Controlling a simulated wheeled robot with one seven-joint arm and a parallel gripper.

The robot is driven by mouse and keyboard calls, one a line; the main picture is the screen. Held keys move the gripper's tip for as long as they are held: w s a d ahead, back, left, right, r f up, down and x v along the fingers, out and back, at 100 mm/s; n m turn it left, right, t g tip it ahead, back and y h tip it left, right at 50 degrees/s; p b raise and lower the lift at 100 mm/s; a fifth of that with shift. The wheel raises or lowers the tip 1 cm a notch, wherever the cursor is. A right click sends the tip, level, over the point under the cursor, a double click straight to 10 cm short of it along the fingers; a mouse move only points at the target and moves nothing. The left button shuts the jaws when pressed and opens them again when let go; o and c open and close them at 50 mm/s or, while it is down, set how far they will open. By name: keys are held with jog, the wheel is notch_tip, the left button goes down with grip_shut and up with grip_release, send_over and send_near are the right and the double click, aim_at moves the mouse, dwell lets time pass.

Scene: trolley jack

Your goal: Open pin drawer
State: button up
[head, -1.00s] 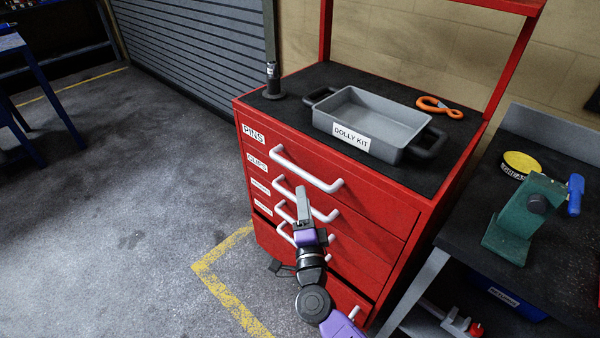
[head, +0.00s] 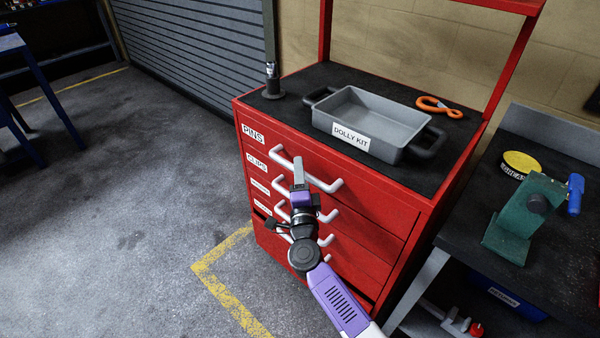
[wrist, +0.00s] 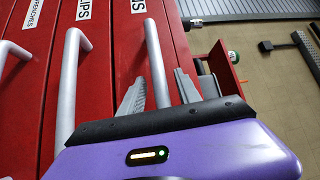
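The red cabinet's top drawer (head: 375,203), labelled PINS (head: 253,133), looks shut, its front level with the cabinet. Its white bar handle (head: 325,186) runs across the front; my gripper hides part of it in the head view. My gripper (head: 298,165) is at the handle's left part. In the wrist view, the two grey fingers of my gripper (wrist: 160,92) are apart. The pins handle (wrist: 155,58) lies between them in the picture, with no clear contact. The CLIPS handle (wrist: 72,85) is to the left of the fingers there.
More drawers with white handles lie below. A grey DOLLY KIT tray (head: 384,104), an orange hook (head: 439,106) and a dark upright post (head: 272,82) are on the cabinet top. A bench (head: 470,235) with a green tool (head: 522,215) stands at right. Floor at left is clear.

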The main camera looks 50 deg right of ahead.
grip_shut()
dwell(1.4)
